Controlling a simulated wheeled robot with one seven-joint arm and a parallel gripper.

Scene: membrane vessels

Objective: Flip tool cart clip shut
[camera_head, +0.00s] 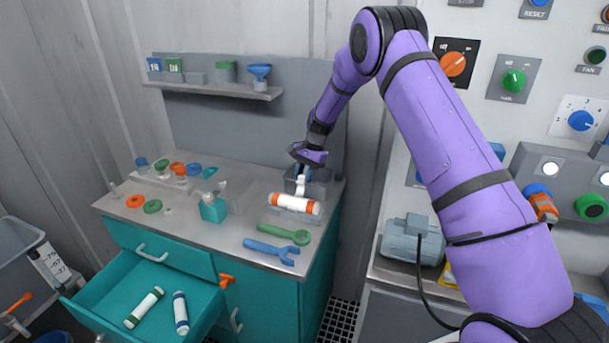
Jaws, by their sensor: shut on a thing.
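The tool cart (262,267) is a teal cabinet with a grey worktop and an open drawer. An orange clip (226,281) sits on its front, right of the drawer; whether it is open or shut is too small to tell. My gripper (301,180) is far from this clip, low over the back right of the worktop, beside a grey bin (322,184). It is shut on a small white piece (300,186), mostly hidden by the fingers. Just in front lies a white cylinder with orange ends (294,203) in a clear holder.
A green wrench (284,233) and a blue wrench (271,250) lie at the worktop's front right. Coloured caps (153,206) and a teal bottle (213,208) stand left. The open drawer (150,300) juts forward. A control panel (513,78) stands right.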

